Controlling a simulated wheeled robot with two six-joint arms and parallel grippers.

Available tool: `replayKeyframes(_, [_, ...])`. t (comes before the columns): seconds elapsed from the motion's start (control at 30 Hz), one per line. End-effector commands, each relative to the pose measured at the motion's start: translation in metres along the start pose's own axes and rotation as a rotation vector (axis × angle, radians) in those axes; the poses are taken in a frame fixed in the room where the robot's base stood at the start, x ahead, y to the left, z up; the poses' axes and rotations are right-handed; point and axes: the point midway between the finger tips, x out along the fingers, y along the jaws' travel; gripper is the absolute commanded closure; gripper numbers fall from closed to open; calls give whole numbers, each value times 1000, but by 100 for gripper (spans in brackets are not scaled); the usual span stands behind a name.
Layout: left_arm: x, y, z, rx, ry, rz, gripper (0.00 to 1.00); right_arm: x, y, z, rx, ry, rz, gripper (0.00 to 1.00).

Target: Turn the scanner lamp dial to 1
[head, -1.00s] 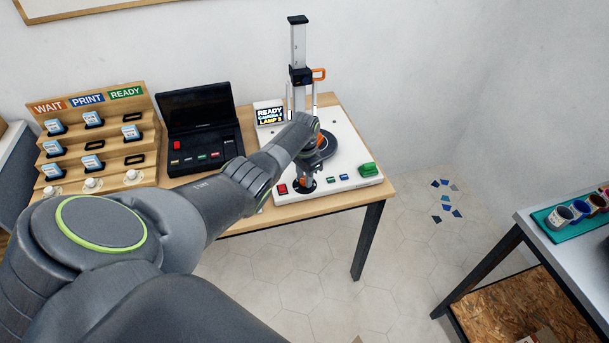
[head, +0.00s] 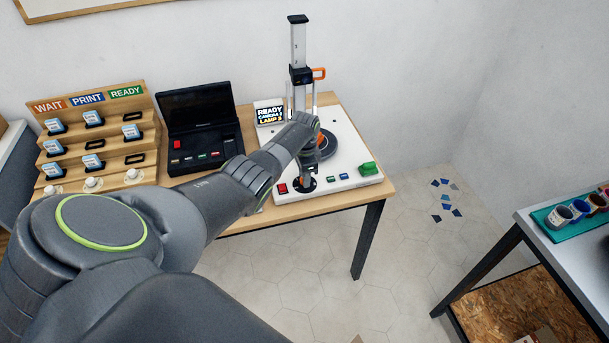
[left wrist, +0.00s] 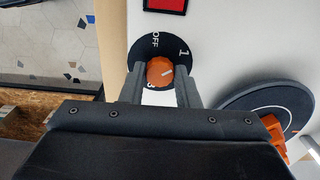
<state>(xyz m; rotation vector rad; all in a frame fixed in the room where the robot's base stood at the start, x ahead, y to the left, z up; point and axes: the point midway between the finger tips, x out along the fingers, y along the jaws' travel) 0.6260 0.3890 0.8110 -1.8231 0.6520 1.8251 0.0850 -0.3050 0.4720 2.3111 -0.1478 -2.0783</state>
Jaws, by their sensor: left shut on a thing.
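The scanner's white base (head: 345,150) stands on the wooden table, with a tall column at its back. Its lamp dial shows in the left wrist view as a black disc (left wrist: 142,52) with an orange knob (left wrist: 159,72) in the middle. OFF, 1 and 3 are readable on the disc; its right part is hidden by a finger. The knob's white line points right and slightly up, below the 1. My left gripper (left wrist: 160,82) is shut on the knob, one finger on each side. In the head view my left gripper (head: 306,180) reaches down onto the dial near the base's front edge.
A small screen (head: 269,113) at the base's back left reads READY with a camera and a lamp line. A red button (head: 282,188) is left of the dial, a green one (head: 369,168) at the right corner. A black device (head: 200,130) stands to the left.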

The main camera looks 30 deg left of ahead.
Motion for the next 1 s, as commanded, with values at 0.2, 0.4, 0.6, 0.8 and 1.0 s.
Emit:
replayKeyframes(0.2, [-2,-1,-2,0,5,-4,68,0,0,0,0,0,0,66])
replayKeyframes(0.4, [-1,-1,-1,-1,3,-2,50,0,0,0,0,0,0,66])
replayKeyframes(0.6, [-1,0,0,-1,2,-1,50,0,0,0,0,0,0,66])
replayKeyframes(0.8, [-13,-1,-1,-1,3,-3,50,-4,1,-1,0,0,0,66])
replayKeyframes(1.0, [-44,-1,-1,-1,4,-3,50,-10,2,-1,0,0,1,66])
